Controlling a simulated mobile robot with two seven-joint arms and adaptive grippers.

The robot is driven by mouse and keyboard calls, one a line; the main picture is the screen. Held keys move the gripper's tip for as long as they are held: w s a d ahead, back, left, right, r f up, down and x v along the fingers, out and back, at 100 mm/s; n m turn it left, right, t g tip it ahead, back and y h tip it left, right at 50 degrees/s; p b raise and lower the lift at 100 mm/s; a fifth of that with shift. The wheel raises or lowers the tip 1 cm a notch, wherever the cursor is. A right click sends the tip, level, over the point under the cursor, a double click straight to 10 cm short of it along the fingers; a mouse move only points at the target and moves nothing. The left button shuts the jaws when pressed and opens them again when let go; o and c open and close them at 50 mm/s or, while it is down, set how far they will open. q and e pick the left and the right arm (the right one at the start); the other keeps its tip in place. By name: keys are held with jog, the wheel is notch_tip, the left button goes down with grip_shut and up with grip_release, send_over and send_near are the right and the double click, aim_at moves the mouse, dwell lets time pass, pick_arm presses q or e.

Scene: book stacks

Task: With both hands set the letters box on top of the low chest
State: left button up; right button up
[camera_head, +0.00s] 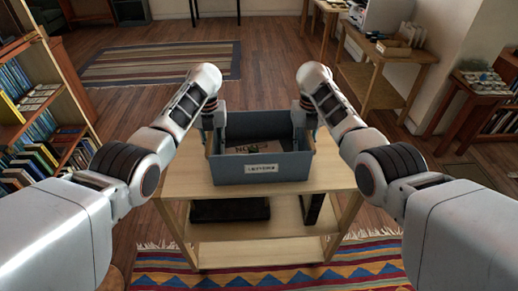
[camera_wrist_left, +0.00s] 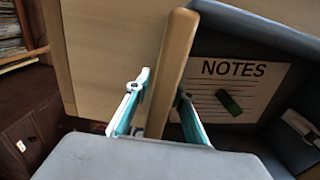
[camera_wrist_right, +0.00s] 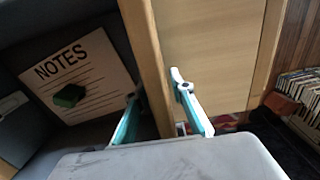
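The letters box (camera_head: 262,169) is a blue-grey open box with wooden end pieces and a white front label. It stands on the top of a light wooden cart (camera_head: 330,180). My left gripper (camera_head: 213,125) is at its left end, fingers open on both sides of the wooden end piece (camera_wrist_left: 172,70), with gaps showing. My right gripper (camera_head: 305,122) straddles the right wooden end piece (camera_wrist_right: 146,60) the same way, fingers apart. A NOTES sheet (camera_wrist_left: 254,85) and a small green block (camera_wrist_left: 229,103) lie inside. I cannot make out the low chest for certain.
A reddish-brown wooden front (camera_wrist_left: 35,135) shows low in the left wrist view; it may be a chest. A bookshelf (camera_head: 75,95) stands left. A wooden table (camera_head: 375,85) stands back right. A striped rug (camera_head: 150,63) and open floor lie behind the cart.

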aim_at(213, 135)
pick_arm(q)
grip_shut()
pick_arm(e)
grip_shut()
pick_arm(q)
jog(key=shift+r, duration=0.25)
pick_arm(e)
jog(key=shift+r, duration=0.2)
